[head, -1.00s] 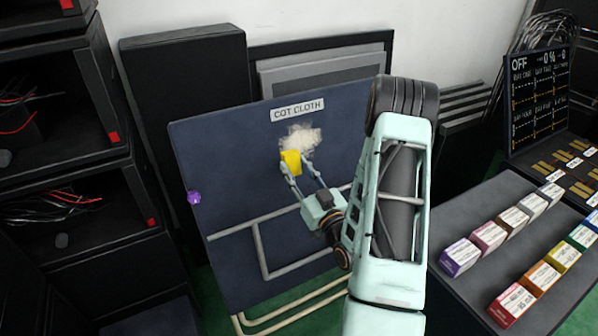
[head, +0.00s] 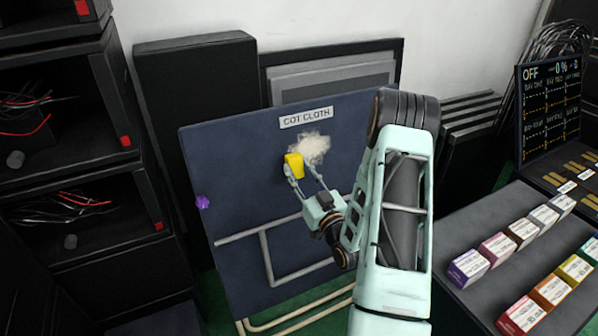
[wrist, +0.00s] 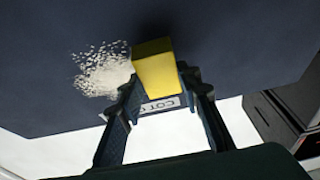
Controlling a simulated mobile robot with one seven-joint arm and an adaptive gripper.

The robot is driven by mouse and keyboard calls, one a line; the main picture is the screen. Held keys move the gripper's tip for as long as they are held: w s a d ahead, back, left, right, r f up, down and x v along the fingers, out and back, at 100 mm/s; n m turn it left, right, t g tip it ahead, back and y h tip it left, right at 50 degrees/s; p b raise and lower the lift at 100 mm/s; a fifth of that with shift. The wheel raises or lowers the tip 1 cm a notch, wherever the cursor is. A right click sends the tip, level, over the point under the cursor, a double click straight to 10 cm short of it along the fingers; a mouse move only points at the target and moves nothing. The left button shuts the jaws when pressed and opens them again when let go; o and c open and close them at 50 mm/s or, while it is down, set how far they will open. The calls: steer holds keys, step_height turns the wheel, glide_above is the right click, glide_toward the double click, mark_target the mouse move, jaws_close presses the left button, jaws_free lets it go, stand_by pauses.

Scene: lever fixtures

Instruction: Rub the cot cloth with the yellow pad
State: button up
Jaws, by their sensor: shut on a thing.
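The cot cloth (head: 240,180) is a dark blue upright panel with a "COT CLOTH" label (head: 306,118) near its top. A pale, whitish speckled patch (head: 316,147) lies on it below the label; it also shows in the wrist view (wrist: 103,70). My gripper (head: 307,180) is shut on the yellow pad (head: 294,165), which is at the cloth just left of and below the patch. In the wrist view the yellow pad (wrist: 155,68) sits between the fingers, beside the patch. I cannot tell whether the pad touches the cloth.
A purple blob (head: 202,202) is at the panel's left edge. Black shelves with wires (head: 60,200) stand at left. A bench with several coloured boxes (head: 468,267) and a dark display board (head: 550,105) are at right. Pale tubes (head: 300,315) run below the panel.

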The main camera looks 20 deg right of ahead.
steer(key=shift+w+f+b, duration=0.2)
steer(key=shift+w+b, duration=0.3)
steer(key=shift+w, duration=0.45)
